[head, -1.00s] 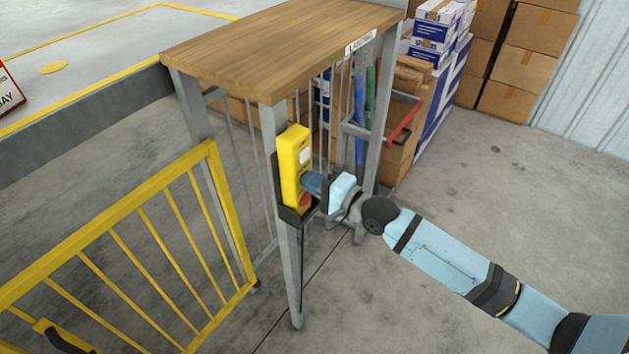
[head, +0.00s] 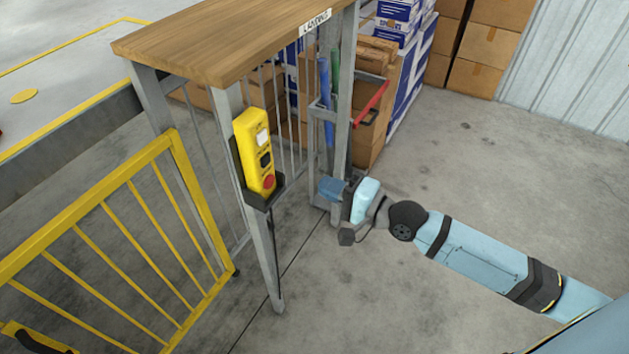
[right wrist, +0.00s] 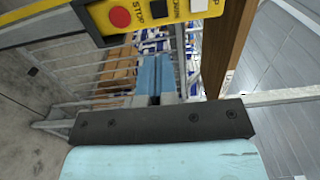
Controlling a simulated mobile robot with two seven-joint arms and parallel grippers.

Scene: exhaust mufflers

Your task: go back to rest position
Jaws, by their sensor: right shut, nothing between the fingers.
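My right gripper (head: 328,188) is shut and empty. It hangs in the air to the right of the yellow control box (head: 255,150), apart from it. The box has a white button, a dark button and a red button, and sits upright in a black holder on the table's front leg. In the right wrist view the shut blue fingers (right wrist: 156,78) point forward, and the yellow box (right wrist: 140,14) with its red STOP button shows at the top. My left gripper is not in view.
A wooden-topped table (head: 220,40) with metal legs stands behind the box. A yellow gate (head: 120,240) stands at left. A trolley with a red handle (head: 372,102) and stacked boxes (head: 480,55) stand behind. The floor at right (head: 500,170) is clear.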

